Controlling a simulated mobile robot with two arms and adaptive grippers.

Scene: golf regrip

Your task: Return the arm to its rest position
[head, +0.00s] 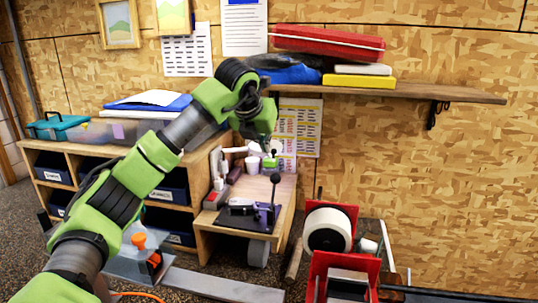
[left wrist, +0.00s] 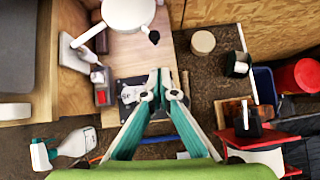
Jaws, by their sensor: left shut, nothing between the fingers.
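My left arm reaches up from the lower left of the head view and bends down at the wrist. My left gripper (head: 270,163) hangs above the small wooden bench (head: 286,190). In the left wrist view, the gripper (left wrist: 160,80) points away with its two long fingers together at the tips and nothing between them. A vise-like tool (head: 247,212) with a dark purple body sits at the bench's front, below the gripper and apart from it. My right gripper is not in view.
A wall shelf (head: 440,92) holds a red case (head: 328,42) and a yellow box (head: 358,81) behind my wrist. A wooden cabinet (head: 110,150) with dark bins stands left, partly hidden by my arm. A red holder with a white roll (head: 327,230) stands right. A spray bottle (left wrist: 70,145) shows lower left.

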